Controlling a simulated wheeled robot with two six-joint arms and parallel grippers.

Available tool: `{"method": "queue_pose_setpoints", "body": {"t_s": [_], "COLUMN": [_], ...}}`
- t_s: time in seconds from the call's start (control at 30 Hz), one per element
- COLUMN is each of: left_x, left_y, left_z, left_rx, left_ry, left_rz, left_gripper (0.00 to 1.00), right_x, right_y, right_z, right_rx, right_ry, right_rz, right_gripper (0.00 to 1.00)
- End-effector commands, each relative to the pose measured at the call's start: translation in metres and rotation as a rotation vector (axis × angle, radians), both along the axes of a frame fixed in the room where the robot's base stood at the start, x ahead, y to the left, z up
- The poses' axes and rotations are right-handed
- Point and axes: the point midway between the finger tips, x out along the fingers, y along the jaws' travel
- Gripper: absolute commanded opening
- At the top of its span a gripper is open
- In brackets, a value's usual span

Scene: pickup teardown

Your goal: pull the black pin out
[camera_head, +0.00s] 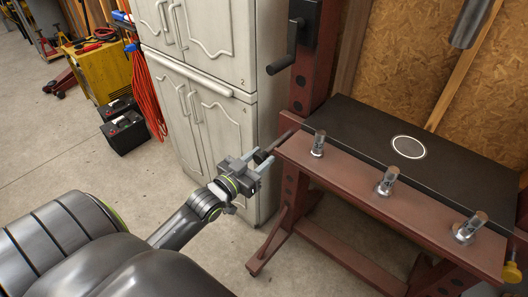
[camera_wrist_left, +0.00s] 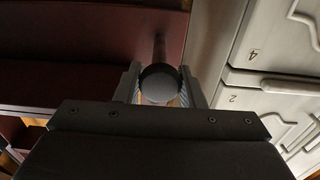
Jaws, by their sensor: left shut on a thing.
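The black pin (camera_head: 262,156) is at the left end of the red steel frame (camera_head: 375,208). Its round dark head shows end-on in the left wrist view (camera_wrist_left: 159,84), with the shaft running away behind it. In the head view a thin length of shaft shows between the head and the frame; I cannot tell whether its tip is still in the frame. My left gripper (camera_head: 260,165) is shut on the pin's head, one finger on each side, as the left wrist view (camera_wrist_left: 160,88) also shows. My right gripper is not in view.
A dark plate with a white ring (camera_head: 408,147) lies on the frame, with several metal pegs (camera_head: 385,181) along its front beam. A black crank (camera_head: 286,50) hangs on the upright. A pale cabinet (camera_head: 205,100) stands close behind my left gripper.

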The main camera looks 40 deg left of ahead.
Motion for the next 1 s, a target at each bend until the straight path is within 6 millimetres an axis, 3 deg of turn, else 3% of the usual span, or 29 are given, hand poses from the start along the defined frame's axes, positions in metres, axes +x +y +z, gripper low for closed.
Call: {"method": "queue_pose_setpoints", "body": {"t_s": [0.37, 0.4, 0.5, 1.0], "left_x": [-0.0017, -0.0016, -0.0016, -0.0062], "left_y": [-0.0001, -0.0001, -0.0001, 0.0005], "left_z": [0.0009, 0.0009, 0.0009, 0.0010], "left_rx": [-0.001, -0.001, 0.000, 0.001], "left_ry": [-0.002, -0.003, -0.003, -0.001], "left_rz": [-0.001, -0.001, -0.001, 0.000], "left_gripper": [0.00, 0.41, 0.54, 0.55], "right_x": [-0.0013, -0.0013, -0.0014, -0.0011], "right_y": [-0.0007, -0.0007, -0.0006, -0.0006], "right_z": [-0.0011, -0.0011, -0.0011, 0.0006], "right_rx": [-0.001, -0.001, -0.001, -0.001], "right_ry": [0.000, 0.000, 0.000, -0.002], "right_rz": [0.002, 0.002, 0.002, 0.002], "right_gripper": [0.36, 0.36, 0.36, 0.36]}}
